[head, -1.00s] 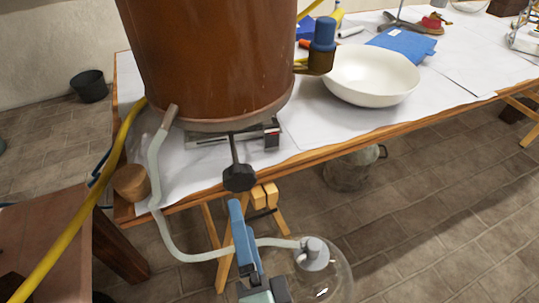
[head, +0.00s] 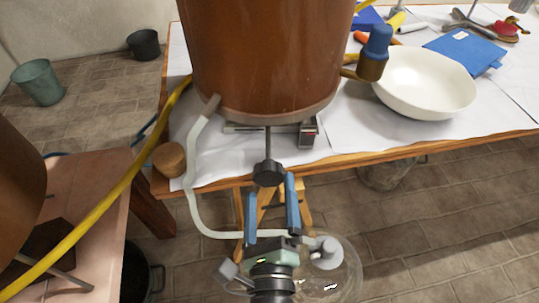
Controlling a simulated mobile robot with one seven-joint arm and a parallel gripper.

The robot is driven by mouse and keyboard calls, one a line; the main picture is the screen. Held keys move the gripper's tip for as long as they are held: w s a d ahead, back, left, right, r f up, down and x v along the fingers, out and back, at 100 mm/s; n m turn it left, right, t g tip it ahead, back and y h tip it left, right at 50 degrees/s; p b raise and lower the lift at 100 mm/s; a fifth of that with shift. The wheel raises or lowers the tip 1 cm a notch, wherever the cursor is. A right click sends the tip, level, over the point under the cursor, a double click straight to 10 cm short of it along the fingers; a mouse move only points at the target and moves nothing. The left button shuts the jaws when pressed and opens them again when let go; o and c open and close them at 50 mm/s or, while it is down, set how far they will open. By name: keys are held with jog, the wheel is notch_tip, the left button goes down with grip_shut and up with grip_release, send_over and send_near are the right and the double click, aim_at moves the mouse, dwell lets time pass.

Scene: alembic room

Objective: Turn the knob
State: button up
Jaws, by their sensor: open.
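The black knob (head: 268,173) is a lobed handle on a thin rod that sticks out from under the copper vessel (head: 262,55), past the table's front edge. My gripper (head: 271,196) has two blue fingers pointing up the picture toward the knob. The fingers are apart and nothing is between them. The knob appears just beyond the fingertips, nearer the right one. I cannot tell whether the right fingertip touches it.
The white-covered table (head: 350,137) holds a white bowl (head: 424,82) and a blue folder (head: 464,52). A pale hose (head: 196,190) loops from the vessel to a glass flask (head: 340,270) beside my gripper. A yellow hose (head: 105,205) crosses the left. A cork (head: 169,159) sits at the table corner.

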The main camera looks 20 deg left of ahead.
aim_at(269, 163)
jog(key=p+x, duration=0.1)
jog(key=x, duration=0.6)
jog(key=shift+w, duration=0.25)
jog(key=shift+c, duration=0.2)
jog(key=c, duration=1.3)
